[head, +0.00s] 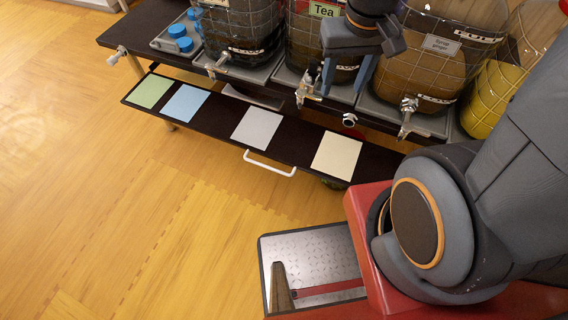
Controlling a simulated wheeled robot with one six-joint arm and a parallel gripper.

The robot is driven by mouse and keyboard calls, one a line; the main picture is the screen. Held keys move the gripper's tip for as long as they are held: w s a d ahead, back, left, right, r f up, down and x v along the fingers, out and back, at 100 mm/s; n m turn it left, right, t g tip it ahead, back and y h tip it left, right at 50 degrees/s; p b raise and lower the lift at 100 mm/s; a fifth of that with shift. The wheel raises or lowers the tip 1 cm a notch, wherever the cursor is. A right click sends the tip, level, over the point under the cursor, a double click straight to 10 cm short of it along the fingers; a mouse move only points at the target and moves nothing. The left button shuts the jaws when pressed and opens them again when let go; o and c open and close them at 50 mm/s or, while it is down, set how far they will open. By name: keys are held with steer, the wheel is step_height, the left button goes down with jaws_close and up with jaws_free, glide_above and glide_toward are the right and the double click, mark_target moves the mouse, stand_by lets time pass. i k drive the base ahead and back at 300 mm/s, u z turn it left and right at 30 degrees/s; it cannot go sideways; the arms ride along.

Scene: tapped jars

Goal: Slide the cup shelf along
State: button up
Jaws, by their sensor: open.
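The cup shelf (217,130) is a long dark board below the front of the jar table, standing out from under it. Green, blue, grey and cream squares lie along it. A white bar handle (270,165) is on its front edge. My gripper (343,90) is open and points down in front of the jars, near the tap of the Tea jar. It looks empty and is apart from the handle, up and to the right of it in the picture. The shelf's back part is hidden under the table.
Large wire-caged jars stand on the dark table (125,37), including a Tea jar (320,48) and a brown jar (425,80). Their taps (408,112) stick out over the shelf. Blue-capped items (180,38) stand at left. The wooden floor (120,210) in front is clear.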

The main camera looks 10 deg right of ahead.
mark_target(340, 158)
steer(key=z, duration=0.7)
steer(key=k, duration=1.1)
steer(key=u, duration=0.3)
